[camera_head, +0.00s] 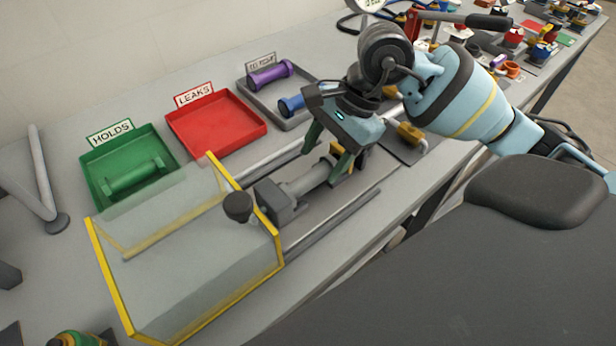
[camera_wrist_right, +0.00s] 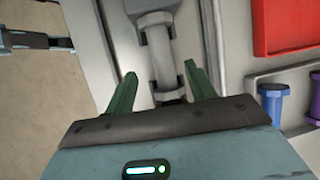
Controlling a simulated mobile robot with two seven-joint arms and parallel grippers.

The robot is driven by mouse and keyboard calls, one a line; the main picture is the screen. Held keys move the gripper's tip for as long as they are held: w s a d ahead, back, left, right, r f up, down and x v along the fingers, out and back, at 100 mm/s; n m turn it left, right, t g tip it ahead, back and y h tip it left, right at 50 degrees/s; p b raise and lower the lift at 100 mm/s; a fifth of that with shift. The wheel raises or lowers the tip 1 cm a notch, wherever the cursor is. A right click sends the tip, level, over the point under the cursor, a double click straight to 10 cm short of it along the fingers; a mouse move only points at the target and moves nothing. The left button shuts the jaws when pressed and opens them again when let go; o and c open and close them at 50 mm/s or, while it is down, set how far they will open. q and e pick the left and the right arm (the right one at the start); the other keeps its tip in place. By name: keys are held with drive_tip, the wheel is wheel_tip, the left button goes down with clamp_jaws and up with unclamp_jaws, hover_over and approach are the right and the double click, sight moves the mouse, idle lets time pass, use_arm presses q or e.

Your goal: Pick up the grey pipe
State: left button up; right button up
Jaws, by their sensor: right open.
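The grey pipe (camera_head: 308,181) lies in a fixture on the bench, its near end at a grey block (camera_head: 275,202) beside the clear yellow-edged guard. My right gripper (camera_head: 328,160) is open above the pipe's far end, with its green fingers pointing down. In the right wrist view the pipe (camera_wrist_right: 162,55) runs up between the two open fingers (camera_wrist_right: 162,85), and I see no finger closed on it. Whether the fingers touch the pipe I cannot tell. My left gripper is not in view.
The clear guard (camera_head: 190,250) stands left of the pipe, with a black knob (camera_head: 238,207). Behind are a green HOLDS tray (camera_head: 97,180) with a green pipe, an empty red LEAKS tray (camera_head: 215,122), and a grey tray (camera_head: 287,122) with purple and blue pipes.

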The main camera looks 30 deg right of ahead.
sight(311, 175)
drive_tip(key=shift+w+p+x, duration=0.2)
drive_tip(key=shift+p+x, duration=0.1)
drive_tip(key=shift+x, duration=2.5)
clamp_jaws()
